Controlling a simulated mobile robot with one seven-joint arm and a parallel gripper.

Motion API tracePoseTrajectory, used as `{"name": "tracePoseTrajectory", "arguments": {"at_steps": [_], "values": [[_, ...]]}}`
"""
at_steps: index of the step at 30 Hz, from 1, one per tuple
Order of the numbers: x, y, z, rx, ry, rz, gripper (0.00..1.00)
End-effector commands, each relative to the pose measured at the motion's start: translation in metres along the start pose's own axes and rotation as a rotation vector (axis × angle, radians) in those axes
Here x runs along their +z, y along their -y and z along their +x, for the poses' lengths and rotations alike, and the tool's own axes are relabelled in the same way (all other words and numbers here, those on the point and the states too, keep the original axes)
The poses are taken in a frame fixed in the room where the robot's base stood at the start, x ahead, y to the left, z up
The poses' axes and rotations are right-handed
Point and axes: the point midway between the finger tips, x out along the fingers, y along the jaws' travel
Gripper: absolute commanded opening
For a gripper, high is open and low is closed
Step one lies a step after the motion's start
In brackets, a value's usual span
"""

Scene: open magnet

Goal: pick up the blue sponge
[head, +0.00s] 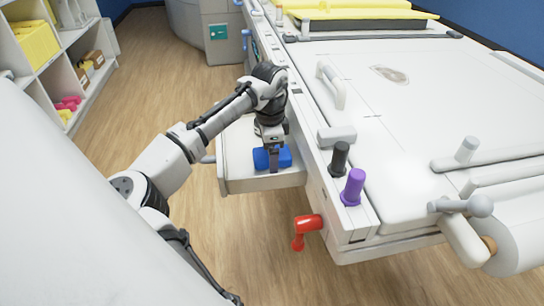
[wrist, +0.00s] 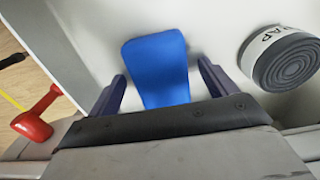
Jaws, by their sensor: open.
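The blue sponge (head: 263,159) lies in an open white drawer (head: 240,182) at the side of the white table. In the wrist view the blue sponge (wrist: 158,65) lies on the pale drawer floor, between my two fingers. My gripper (head: 273,168) points down over the sponge in the head view and covers part of it. In the wrist view my gripper (wrist: 162,88) is open, with one dark finger on each side of the sponge. A gap shows beside the fingers; I cannot tell whether either touches it. The near end of the sponge is hidden by the gripper body.
A rolled grey strap (wrist: 285,60) lies right of the sponge in the drawer. A red handle (head: 306,229) sticks out below the white table (head: 400,120). Black (head: 339,158) and purple (head: 353,187) knobs stand on the table edge. Shelves (head: 85,85) stand at left; the floor between is clear.

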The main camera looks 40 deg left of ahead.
Motion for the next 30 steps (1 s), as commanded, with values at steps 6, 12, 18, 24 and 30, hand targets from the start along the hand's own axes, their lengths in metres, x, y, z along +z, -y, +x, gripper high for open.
{"name": "tracePoseTrajectory", "arguments": {"at_steps": [6, 12, 18, 24, 30], "values": [[0.0, 0.0, 0.0, 0.0, 0.0, 0.0, 0.64], [0.0, 0.0, 0.0, 0.0, 0.0, 0.0, 0.37], [0.0, 0.0, -0.001, 0.0, 0.0, 0.0, 0.37], [0.0, 0.0, -0.008, 0.0, 0.0, 0.0, 0.37], [0.0, 0.0, -0.034, -0.001, -0.001, 0.001, 0.37]]}}
